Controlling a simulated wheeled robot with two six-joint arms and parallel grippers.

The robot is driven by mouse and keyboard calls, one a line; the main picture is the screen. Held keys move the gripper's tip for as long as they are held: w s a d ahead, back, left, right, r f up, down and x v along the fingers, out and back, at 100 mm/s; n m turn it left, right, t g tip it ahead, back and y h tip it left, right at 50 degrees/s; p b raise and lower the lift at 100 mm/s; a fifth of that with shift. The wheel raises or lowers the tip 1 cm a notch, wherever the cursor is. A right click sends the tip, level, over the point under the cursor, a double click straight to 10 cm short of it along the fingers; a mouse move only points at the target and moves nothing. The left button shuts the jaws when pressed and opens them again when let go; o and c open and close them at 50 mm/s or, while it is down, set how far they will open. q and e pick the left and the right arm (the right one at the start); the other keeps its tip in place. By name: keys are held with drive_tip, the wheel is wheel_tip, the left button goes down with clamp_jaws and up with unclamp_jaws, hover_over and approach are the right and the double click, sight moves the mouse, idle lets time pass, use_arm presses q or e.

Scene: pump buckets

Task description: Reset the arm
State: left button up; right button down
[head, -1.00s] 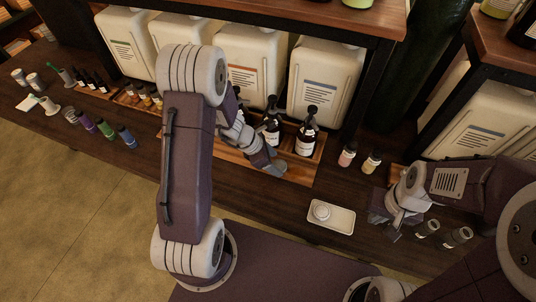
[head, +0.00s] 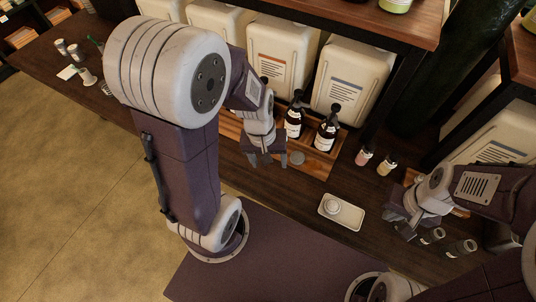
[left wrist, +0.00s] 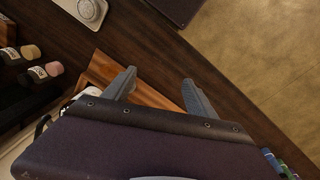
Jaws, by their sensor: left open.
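My left arm rises large in the left half of the head view and bends down to my left gripper (head: 270,160). That gripper is open and empty, left of and in front of two dark pump bottles (head: 328,131). The bottles stand upright in a wooden tray (head: 318,163). In the left wrist view the left gripper's two fingers (left wrist: 160,92) are spread apart with nothing between them, over the tray edge and dark counter. My right gripper (head: 402,222) is low over the counter at the right; its finger gap is unclear.
A white dish (head: 342,212) with a round white piece lies on the counter. Two small bottles, pink-topped (head: 365,155) and cream-topped (head: 387,163), stand nearby. Grey-capped bottles (head: 460,247) sit beside my right gripper. Large white canisters (head: 350,82) line the back under a shelf.

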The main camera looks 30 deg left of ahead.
use_arm(q)
drive_tip(key=m, duration=0.2)
drive_tip(key=a+m+y, duration=0.1)
drive_tip(key=m, duration=0.1)
drive_tip(key=shift+s+r, duration=0.25)
drive_tip(key=shift+r, duration=0.05)
drive_tip(key=shift+d, duration=0.1)
